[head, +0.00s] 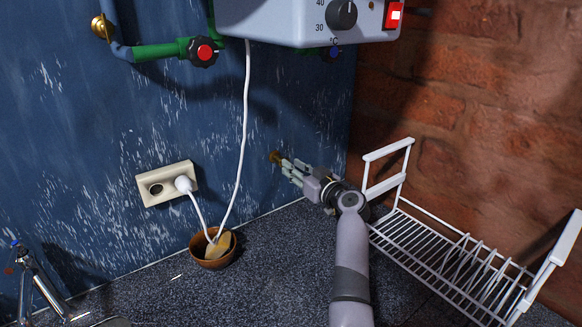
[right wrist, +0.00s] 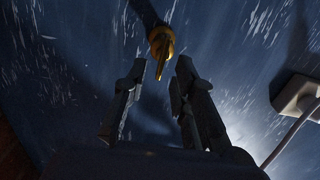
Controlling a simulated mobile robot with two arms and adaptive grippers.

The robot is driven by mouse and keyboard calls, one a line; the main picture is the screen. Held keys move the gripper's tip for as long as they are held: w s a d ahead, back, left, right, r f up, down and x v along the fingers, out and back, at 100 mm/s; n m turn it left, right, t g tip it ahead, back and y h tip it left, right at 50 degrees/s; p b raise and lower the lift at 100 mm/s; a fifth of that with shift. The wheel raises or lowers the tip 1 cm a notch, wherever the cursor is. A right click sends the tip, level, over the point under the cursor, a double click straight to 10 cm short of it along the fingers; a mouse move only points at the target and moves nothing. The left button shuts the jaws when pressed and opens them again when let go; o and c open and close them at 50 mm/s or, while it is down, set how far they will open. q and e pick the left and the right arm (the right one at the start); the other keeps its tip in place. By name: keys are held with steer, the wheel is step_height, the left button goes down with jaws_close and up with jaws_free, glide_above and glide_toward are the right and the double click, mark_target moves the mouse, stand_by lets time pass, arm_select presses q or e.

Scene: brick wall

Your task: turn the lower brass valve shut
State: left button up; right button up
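The lower brass valve (head: 275,157) is small and sits on the blue wall, below the boiler. It also shows in the right wrist view (right wrist: 161,45), yellow, with a narrow handle pointing down toward the fingers. My right gripper (head: 289,169) reaches toward it from the lower right, its fingertips close to the brass. In the right wrist view my right gripper (right wrist: 160,78) is open, with a clear gap between the fingers and the handle's tip at the gap's mouth. I cannot tell whether anything touches. My left gripper is not in view.
A white dish rack (head: 450,262) stands on the dark counter (head: 270,290) right of my right arm. A wooden bowl (head: 201,245), a socket (head: 157,189) with a white cord, and a tap (head: 28,285) are left. The boiler (head: 290,22) hangs above.

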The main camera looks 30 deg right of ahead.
steer(key=shift+w+a, duration=0.2)
steer(key=shift+w, duration=0.8)
steer(key=shift+c, duration=0.5)
jaws_close()
